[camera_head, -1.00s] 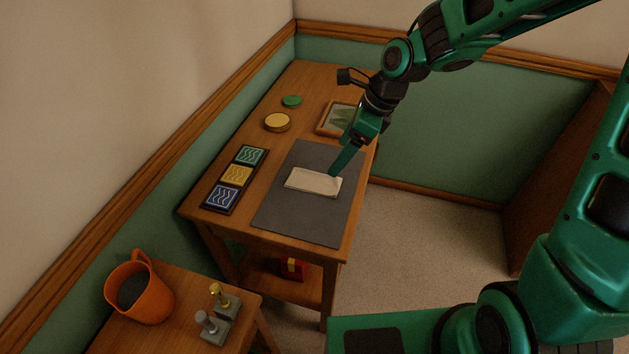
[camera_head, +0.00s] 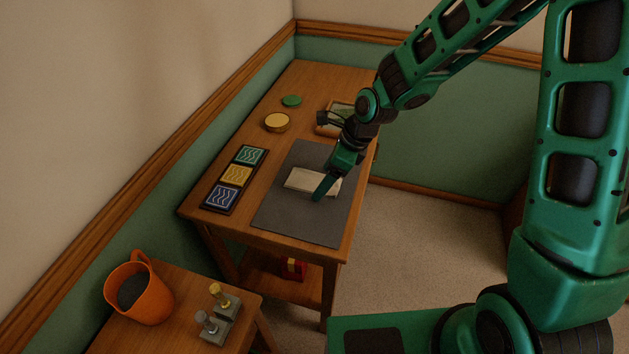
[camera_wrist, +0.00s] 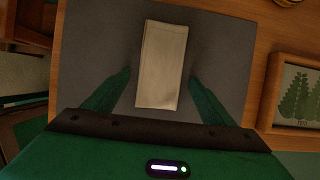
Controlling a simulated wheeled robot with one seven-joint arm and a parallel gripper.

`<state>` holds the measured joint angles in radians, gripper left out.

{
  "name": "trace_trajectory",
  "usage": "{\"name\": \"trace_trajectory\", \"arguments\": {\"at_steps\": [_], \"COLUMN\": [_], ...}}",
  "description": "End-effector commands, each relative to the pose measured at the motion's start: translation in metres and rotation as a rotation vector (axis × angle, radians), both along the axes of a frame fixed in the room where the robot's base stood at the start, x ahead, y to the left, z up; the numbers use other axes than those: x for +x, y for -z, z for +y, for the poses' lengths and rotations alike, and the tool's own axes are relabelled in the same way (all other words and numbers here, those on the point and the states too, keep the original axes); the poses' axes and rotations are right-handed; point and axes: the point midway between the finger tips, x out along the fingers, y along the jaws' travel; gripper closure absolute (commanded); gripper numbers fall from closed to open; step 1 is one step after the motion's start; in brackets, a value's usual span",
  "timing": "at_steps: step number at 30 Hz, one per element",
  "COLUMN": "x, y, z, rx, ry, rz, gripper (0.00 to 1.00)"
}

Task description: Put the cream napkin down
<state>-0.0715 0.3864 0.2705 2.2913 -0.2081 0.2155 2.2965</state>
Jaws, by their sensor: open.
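The cream napkin (camera_head: 305,180) is a folded flat rectangle lying on the grey mat (camera_head: 285,218) on the wooden table. In the wrist view the napkin (camera_wrist: 162,62) lies on the mat (camera_wrist: 95,45), ahead of and between my two spread fingers. My gripper (camera_head: 320,196) is open, with its fingers at the napkin's near right side in the head view, covering part of it. In the wrist view my gripper (camera_wrist: 160,95) has clear gaps between each finger and the napkin. I cannot tell the exact height of the fingertips above the mat.
An orange mug (camera_head: 150,300) and metal pieces (camera_head: 218,315) occupy a nearer table.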

Motion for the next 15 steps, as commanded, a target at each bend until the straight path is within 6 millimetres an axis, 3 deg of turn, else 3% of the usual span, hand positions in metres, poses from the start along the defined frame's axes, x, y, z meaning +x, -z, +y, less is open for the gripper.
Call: {"name": "trace_trajectory", "arguments": {"at_steps": [6,12,15], "x": [0.0003,0.0003,0.0003], "y": [0.0005,0.0004,0.0004], "z": [0.0002,0.0002,0.0002], "rx": [0.000,0.000,0.000], "ry": [0.000,0.000,0.000], "rz": [0.000,0.000,0.000], "gripper": [0.23,0.66,0.66]}}
